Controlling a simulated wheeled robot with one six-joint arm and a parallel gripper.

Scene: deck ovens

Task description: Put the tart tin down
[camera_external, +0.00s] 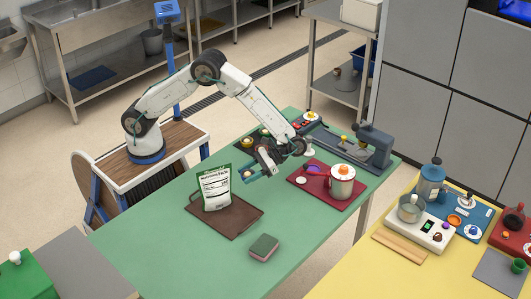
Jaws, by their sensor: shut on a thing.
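My gripper (261,170) is above the green table (195,262), between the brown tray and the dark red mat. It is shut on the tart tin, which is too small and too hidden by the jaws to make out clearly. A small yellowish round shape (247,174) shows at the jaws' left side; I cannot tell if it is part of the tin. I cannot tell how high the jaws are above the table.
A white and green pouch (215,189) stands on the brown tray (238,224). A sponge (264,247) lies in front. The dark red mat (315,201) holds a lidded pot (341,184). A grey machine (374,147) stands behind. Green table between tray and mat is bare.

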